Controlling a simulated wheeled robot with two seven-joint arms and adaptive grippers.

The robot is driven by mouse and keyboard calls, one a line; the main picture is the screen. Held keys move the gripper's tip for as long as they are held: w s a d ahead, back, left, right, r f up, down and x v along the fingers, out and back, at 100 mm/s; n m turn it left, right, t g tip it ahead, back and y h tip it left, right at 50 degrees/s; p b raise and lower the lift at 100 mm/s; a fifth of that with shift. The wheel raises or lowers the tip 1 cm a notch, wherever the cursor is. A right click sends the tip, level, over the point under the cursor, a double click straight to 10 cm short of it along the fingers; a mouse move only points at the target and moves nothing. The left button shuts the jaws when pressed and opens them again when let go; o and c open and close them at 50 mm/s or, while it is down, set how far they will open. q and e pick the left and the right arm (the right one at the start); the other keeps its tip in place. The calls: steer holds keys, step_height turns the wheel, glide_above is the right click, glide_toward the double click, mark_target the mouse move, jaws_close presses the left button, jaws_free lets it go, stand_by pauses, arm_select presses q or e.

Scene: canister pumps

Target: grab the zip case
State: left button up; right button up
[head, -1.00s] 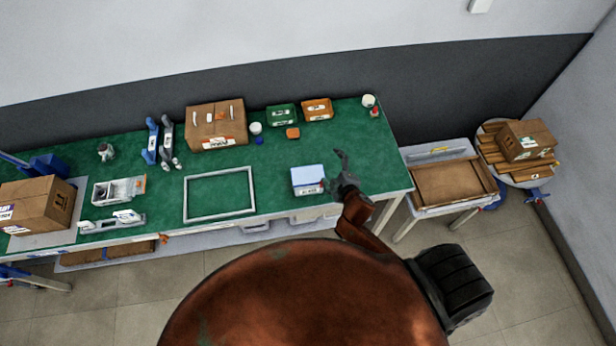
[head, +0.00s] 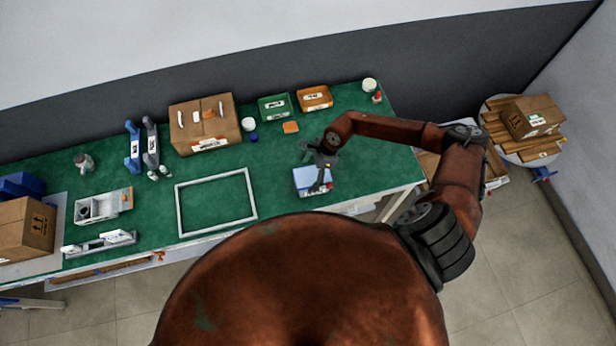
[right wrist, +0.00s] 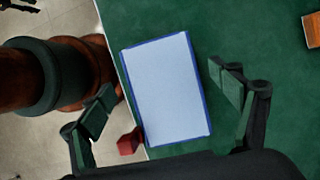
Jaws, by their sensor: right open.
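The zip case looks to be the pale blue flat-topped case with darker blue edges (head: 308,182), lying near the front edge of the green bench at its right part. In the right wrist view the case (right wrist: 168,88) lies between the fingers, slightly tilted. My right gripper (head: 317,168) is over it, pointing down, and partly hides it in the head view. The right gripper (right wrist: 163,97) is open, with one finger on each side of the case and visible gaps to both. My left gripper is not in view.
A small red piece (right wrist: 130,141) is beside the case's corner. A grey frame (head: 217,200) lies left of the case.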

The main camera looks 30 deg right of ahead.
mark_target(310, 180)
steer(key=shift+s+d+f+h, duration=0.25)
steer(key=shift+d+f+h, duration=0.15)
steer(key=shift+d+f, duration=0.4)
steer(key=shift+p+x, duration=0.3)
steer(key=shift+x, duration=0.45)
steer(key=shift+w+f, duration=0.15)
steer(key=shift+f, duration=0.25)
steer(key=p+x, duration=0.1)
steer(key=x, duration=0.3)
steer(key=shift+f+p, duration=0.1)
steer(key=shift+p, duration=0.3)
steer(key=shift+a+f, duration=0.15)
steer(key=c, duration=0.4)
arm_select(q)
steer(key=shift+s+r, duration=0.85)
arm_select(e)
steer(key=c, duration=0.8)
